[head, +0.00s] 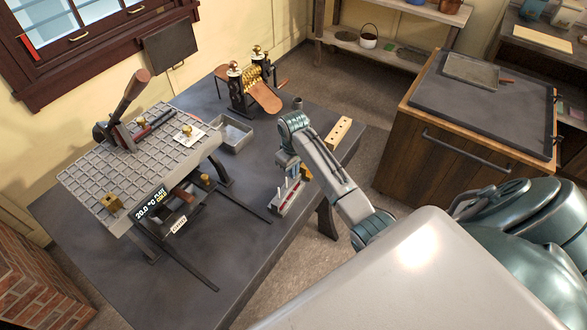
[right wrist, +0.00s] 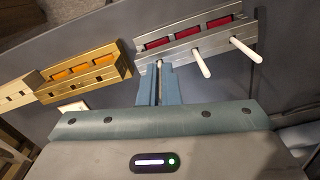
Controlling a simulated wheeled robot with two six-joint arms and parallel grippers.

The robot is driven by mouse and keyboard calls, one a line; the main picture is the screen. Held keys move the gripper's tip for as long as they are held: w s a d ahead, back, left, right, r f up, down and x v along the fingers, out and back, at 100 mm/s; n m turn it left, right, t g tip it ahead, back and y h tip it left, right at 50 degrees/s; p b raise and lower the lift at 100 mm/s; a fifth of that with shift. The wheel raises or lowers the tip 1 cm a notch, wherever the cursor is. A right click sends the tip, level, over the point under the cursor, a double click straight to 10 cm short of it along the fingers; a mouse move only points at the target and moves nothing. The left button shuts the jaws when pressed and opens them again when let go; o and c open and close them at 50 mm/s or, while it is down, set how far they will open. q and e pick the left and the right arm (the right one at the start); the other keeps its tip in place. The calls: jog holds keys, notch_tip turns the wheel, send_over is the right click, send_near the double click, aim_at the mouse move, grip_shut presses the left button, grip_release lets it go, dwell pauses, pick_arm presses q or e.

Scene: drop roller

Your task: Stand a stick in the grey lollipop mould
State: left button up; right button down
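The grey lollipop mould (right wrist: 192,42) lies across the top of the right wrist view, with red filling in its slots. Two white sticks (right wrist: 202,63) (right wrist: 246,50) stand out of its middle and right-hand holes. My right gripper (right wrist: 159,72) is at the left-hand hole. Its blue fingers are close together around a thin pale stick (right wrist: 159,65), mostly hidden between them. I cannot tell how deep its end sits. In the head view the grey mould (head: 289,202) is at the table's right edge, below my right gripper (head: 290,175). My left gripper is out of view.
A gold mould (right wrist: 85,77) with orange filling and a pale wooden block (right wrist: 18,92) lie left of the grey mould. A gridded plate (head: 130,165), a grey tray (head: 232,133) and a brass roller (head: 250,88) occupy the table. The front of the table (head: 235,265) is mostly clear.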

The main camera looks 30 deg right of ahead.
jog(key=shift+f, duration=0.7)
jog(key=c, duration=1.2)
grip_release()
jog(key=shift+c, duration=0.2)
jog(key=shift+r, duration=0.15)
jog(key=shift+r+p, duration=0.8)
jog(key=shift+r, duration=0.1)
jog(key=shift+r, duration=0.15)
jog(key=shift+r, duration=0.85)
jog(key=shift+r, duration=0.15)
